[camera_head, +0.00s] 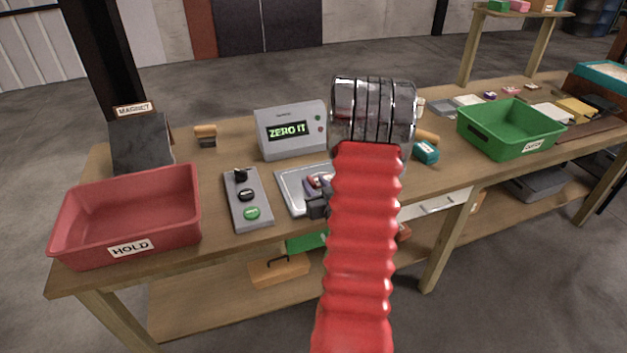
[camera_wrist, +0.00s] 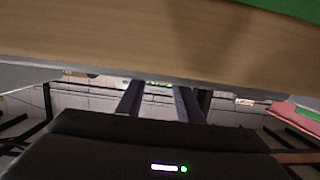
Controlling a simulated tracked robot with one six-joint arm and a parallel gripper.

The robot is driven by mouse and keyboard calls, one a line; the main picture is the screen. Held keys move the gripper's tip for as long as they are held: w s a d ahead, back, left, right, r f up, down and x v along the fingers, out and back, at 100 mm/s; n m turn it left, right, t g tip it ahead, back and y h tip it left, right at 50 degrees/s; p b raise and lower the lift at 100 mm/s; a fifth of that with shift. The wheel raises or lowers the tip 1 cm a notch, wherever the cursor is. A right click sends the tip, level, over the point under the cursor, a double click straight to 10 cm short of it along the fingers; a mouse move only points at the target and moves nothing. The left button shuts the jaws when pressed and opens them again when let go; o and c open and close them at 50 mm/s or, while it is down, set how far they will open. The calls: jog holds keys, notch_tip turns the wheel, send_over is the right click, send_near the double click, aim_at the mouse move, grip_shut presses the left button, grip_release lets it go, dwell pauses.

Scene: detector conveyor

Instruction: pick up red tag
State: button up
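A small piece with red and dark purple on it (camera_head: 316,181) lies on the silver tray (camera_head: 289,196), partly hidden behind my arm. It is too small to tell for sure whether it is the red tag. My gripper is mostly hidden behind my red arm in the head view; a dark part of it (camera_head: 317,208) shows at the tray's front right, close to the piece. In the wrist view the two fingers of my gripper (camera_wrist: 160,90) stand apart with nothing visible between them. No red tag shows in the wrist view.
A red HOLD bin (camera_head: 185,218) stands at the left, a green bin (camera_head: 487,143) at the right. A teal-based item (camera_head: 425,152) stands right of my arm. The wooden bench edge (camera_wrist: 150,66) spans the wrist view.

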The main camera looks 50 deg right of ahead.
jog(key=shift+c, duration=0.6)
grip_shut()
